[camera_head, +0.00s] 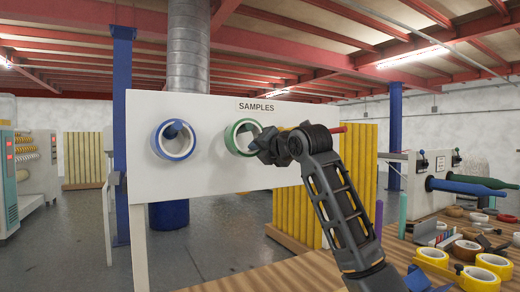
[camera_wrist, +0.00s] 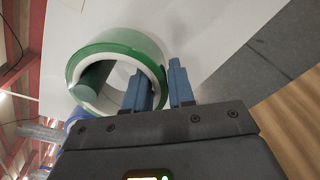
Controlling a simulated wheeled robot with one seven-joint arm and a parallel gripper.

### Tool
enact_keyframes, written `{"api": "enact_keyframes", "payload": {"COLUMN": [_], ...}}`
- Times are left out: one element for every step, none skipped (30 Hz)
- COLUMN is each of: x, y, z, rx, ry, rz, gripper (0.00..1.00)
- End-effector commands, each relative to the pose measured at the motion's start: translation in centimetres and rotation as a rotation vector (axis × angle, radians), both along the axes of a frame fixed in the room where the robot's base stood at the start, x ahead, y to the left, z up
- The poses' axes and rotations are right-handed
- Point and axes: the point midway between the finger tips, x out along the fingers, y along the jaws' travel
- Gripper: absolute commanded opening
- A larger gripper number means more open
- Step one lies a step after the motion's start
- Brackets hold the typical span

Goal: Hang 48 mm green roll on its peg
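The green roll (camera_head: 241,137) is at the white board, right of the blue roll. In the wrist view the green roll (camera_wrist: 118,62) has a white core. A green peg (camera_wrist: 92,80) shows inside its hole, toward the left side of the hole in that picture. My gripper (camera_head: 262,146) is at the right side of the roll in the head view. In the wrist view my gripper (camera_wrist: 160,85) has one blue finger inside the hole and one outside, with the roll's wall between them and little gap. The fingertips are partly hidden in the head view.
A blue roll (camera_head: 174,140) hangs on another peg on the white board (camera_head: 210,183), under a "SAMPLES" label (camera_head: 256,107). The wooden table (camera_head: 290,274) at front right holds yellow rolls (camera_head: 432,257) and other small items. A machine with blue and green spindles (camera_head: 455,187) stands at right.

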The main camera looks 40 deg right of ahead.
Motion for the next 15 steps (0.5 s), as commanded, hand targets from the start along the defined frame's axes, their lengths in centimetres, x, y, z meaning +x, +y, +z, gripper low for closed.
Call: {"api": "enact_keyframes", "payload": {"x": [-0.01, -0.02, -0.01, -0.01, -0.01, -0.01, -0.01, -0.01, -0.01, -0.01, -0.01, -0.01, -0.01, -0.03, -0.14], "y": [-0.01, -0.01, -0.01, -0.01, -0.02, -0.02, -0.02, -0.02, -0.02, -0.02, -0.02, -0.01, -0.02, 0.0, 0.01], "z": [0.09, 0.07, 0.07, 0.07, 0.06, 0.06, 0.06, 0.05, 0.05, 0.05, 0.05, 0.04, -0.01, -0.01, 0.0], "rx": [0.0, 0.0, 0.0, 0.0, 0.0, 0.0, 0.0, 0.0, 0.0, 0.0, 0.0, 0.0, 0.0, 0.0, 0.0], "ry": [0.0, 0.0, 0.0, 0.0, 0.0, 0.0, 0.0, 0.0, 0.0, 0.0, 0.0, 0.0, 0.001, 0.001, 0.001], "rz": [0.0, 0.0, 0.0, 0.0, 0.0, 0.0, 0.0, 0.0, 0.0, 0.0, 0.0, 0.0, 0.0, 0.0, -0.001], "gripper": [0.29, 0.32, 0.35, 0.38, 0.41, 0.45, 0.48, 0.48, 0.48, 0.48, 0.48, 0.48, 0.48, 0.48, 0.48]}}
